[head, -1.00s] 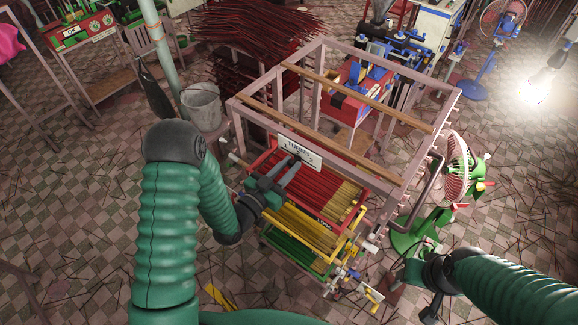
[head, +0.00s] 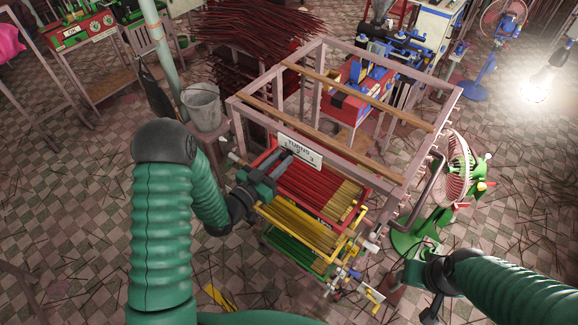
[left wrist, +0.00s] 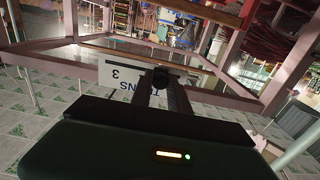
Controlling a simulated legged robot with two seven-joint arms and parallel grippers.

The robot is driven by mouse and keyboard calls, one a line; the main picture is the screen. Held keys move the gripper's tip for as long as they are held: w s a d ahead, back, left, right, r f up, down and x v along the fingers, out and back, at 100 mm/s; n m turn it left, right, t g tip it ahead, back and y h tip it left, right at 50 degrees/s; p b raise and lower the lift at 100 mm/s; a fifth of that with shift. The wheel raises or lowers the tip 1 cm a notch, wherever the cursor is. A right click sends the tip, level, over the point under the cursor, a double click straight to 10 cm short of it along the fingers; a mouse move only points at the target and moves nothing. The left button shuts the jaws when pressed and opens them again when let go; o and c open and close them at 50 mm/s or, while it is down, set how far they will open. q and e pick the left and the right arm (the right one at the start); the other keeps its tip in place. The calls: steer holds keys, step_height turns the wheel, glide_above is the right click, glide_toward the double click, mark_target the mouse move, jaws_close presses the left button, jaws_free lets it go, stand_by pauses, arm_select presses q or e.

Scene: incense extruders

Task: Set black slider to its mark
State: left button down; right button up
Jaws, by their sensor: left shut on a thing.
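A white sign marked TURNS with numerals (head: 300,152) is fixed to the front rail of the metal frame. My left gripper (head: 286,158) reaches to its lower edge, near the 1 end. In the left wrist view its two fingers are shut on a small black slider (left wrist: 161,76) just in front of the sign (left wrist: 128,80). The slider is hidden by the fingers in the head view, and the mark it belongs to cannot be made out. My right gripper (head: 412,271) is at the lower right, away from the sign; its fingers are unclear.
Red (head: 345,200), yellow (head: 345,238) and green (head: 285,245) trays of sticks are stacked below the sign. A green fan (head: 455,170) stands right of the frame. A bucket (head: 202,107) stands behind my left arm.

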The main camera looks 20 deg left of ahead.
arm_select(q)
steer(key=shift+w+a+f, duration=0.1)
steer(key=shift+w+a, duration=0.05)
steer(key=shift+a, duration=0.4)
steer(key=shift+w+a+f, duration=0.1)
steer(key=shift+a, duration=0.4)
arm_select(e)
steer(key=shift+f, duration=0.25)
arm_select(q)
steer(key=c, duration=1.5)
jaws_free()
steer(key=shift+r, duration=0.1)
steer(key=shift+o, duration=1.1)
steer(key=shift+a, duration=0.25)
arm_select(e)
steer(key=shift+a, duration=0.35)
arm_select(q)
steer(key=b+v, duration=0.1)
steer(key=v, duration=1.6)
steer(key=shift+b, duration=0.4)
arm_select(e)
steer(key=shift+x, duration=0.8)
